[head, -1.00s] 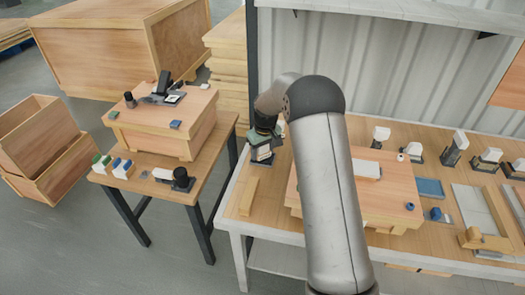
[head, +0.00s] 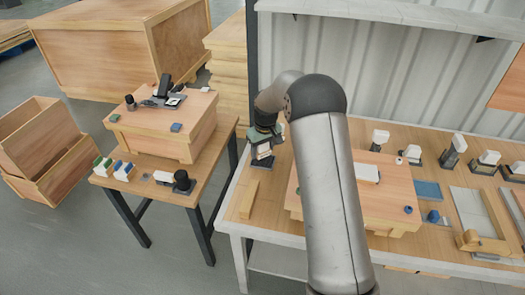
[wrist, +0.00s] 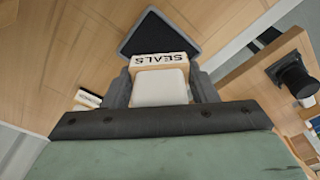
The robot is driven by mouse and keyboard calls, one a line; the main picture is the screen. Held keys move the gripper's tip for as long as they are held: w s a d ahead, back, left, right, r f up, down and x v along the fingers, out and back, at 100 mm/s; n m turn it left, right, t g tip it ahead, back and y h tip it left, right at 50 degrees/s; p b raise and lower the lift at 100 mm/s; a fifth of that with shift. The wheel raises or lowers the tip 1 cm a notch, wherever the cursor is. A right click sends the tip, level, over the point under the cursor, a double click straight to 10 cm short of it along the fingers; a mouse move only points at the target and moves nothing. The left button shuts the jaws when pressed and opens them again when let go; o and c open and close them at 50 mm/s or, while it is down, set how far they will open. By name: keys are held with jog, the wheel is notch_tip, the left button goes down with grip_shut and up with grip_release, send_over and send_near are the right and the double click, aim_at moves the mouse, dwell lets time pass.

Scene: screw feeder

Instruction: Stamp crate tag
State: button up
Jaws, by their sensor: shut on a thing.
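My gripper (wrist: 160,92) is shut on a stamp-like block (wrist: 160,85) with a white top and a wooden face lettered SEALS. In the head view my gripper (head: 265,133) hangs near the bench's left end, partly behind my own arm. A dark square plate (wrist: 158,30) shows just beyond the held block; I cannot tell whether the two touch. A wooden crate (head: 400,223) stands on the bench, partly hidden by my arm. A white tag-like plate (head: 366,172) lies on its top.
Several white-topped blocks (head: 455,146) on dark bases stand along the right of the bench. A blue pad (head: 428,190) lies right of the crate. A wooden bar (head: 249,198) lies near the bench's left end. A separate table (head: 203,183) with another crate (head: 195,140) stands left, across a gap.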

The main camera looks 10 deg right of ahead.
jog(key=shift+r+p, duration=1.15)
jog(key=shift+r, duration=1.2)
